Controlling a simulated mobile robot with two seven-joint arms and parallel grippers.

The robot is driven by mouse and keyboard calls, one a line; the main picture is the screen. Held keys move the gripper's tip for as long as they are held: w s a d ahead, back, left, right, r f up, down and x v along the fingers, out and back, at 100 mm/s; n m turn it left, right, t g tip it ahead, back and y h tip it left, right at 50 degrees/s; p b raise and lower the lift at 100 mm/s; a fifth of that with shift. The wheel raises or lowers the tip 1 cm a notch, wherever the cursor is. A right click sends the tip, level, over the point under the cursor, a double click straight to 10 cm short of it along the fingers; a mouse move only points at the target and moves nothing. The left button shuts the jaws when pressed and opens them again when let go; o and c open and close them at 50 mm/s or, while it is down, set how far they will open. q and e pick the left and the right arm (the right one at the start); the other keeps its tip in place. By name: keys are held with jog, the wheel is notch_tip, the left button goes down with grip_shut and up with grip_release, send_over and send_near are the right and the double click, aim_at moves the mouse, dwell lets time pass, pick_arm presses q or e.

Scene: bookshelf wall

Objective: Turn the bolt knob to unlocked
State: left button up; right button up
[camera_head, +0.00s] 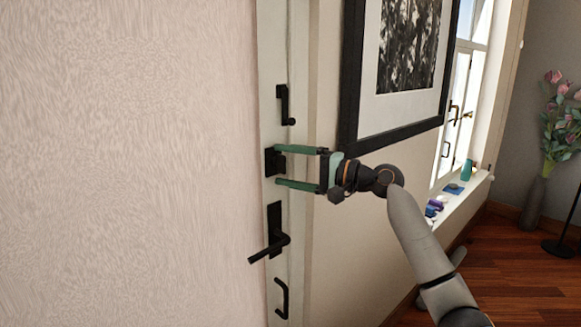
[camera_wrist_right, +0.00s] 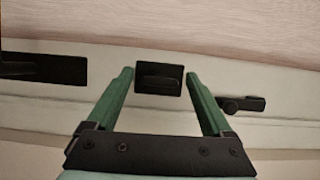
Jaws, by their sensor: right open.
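The bolt knob (camera_head: 274,161) is a small black piece on a black square plate, mounted on the white door edge between a black latch above and the lever handle below. In the right wrist view the bolt knob (camera_wrist_right: 158,77) sits between and just beyond the fingertips, its bar lying lengthwise across the picture. My right gripper (camera_head: 277,166) has green fingers, one above and one below the knob. It is open, and in the right wrist view (camera_wrist_right: 160,80) no finger visibly touches the knob. My left gripper is not in view.
A black lever handle (camera_head: 270,240) is below the knob, with a pull handle (camera_head: 282,298) under it. A black latch (camera_head: 286,105) is above. A framed picture (camera_head: 400,60) hangs to the right. A sill (camera_head: 462,195) with small objects is farther right.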

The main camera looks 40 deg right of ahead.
pick_arm(q)
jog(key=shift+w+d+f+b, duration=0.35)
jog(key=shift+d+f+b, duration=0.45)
jog(key=shift+b, duration=0.6)
pick_arm(e)
jog(key=v, duration=1.2)
jog(key=shift+s, duration=0.25)
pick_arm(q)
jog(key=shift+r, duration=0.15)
pick_arm(e)
jog(key=shift+f, duration=0.1)
